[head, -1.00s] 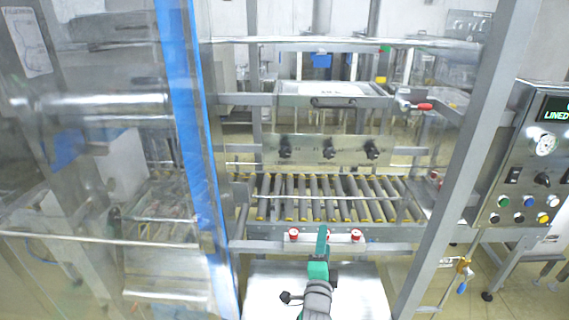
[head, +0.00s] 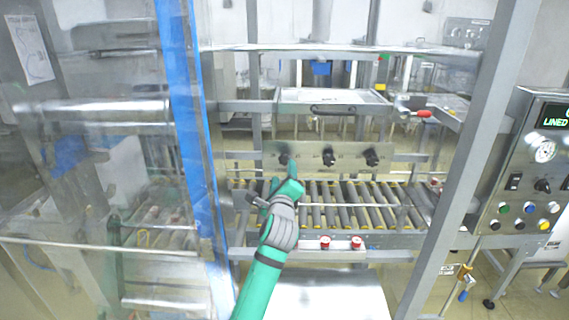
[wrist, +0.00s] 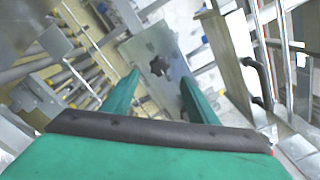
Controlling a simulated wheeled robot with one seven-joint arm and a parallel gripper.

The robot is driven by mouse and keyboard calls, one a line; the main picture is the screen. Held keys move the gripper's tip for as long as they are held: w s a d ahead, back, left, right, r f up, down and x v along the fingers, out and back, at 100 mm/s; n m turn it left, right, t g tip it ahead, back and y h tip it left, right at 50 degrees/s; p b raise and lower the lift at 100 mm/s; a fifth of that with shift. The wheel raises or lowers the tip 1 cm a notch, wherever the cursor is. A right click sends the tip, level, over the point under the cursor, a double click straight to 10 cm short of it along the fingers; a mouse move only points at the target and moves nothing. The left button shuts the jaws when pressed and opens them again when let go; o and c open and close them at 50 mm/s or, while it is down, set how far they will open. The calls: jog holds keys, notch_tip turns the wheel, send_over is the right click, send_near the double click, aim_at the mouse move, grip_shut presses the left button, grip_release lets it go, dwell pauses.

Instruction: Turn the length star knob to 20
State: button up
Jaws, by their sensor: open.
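Three dark star knobs sit in a row on a metal plate (head: 308,150) above the rollers: a left knob (head: 284,159), a middle knob (head: 329,157) and a right knob (head: 372,157). Their labels and scales are too small to read, so I cannot tell which is the length knob. My gripper (head: 284,174) is just below and in front of the left knob. In the wrist view, my gripper (wrist: 157,90) is open, with its green fingers apart and empty. A star knob (wrist: 159,66) shows beyond the fingertips, between them and not touching.
A roller conveyor (head: 345,228) runs below the plate, with red buttons (head: 325,243) on its front rail. A blue-edged clear door (head: 185,130) stands close on the left. A grey post (head: 460,180) and a control panel (head: 530,165) stand on the right.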

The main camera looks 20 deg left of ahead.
aim_at(284, 161)
jog(key=x, duration=0.6)
jog(key=shift+d+f, duration=0.1)
jog(key=shift+x, duration=1.25)
jog(key=c, duration=1.1)
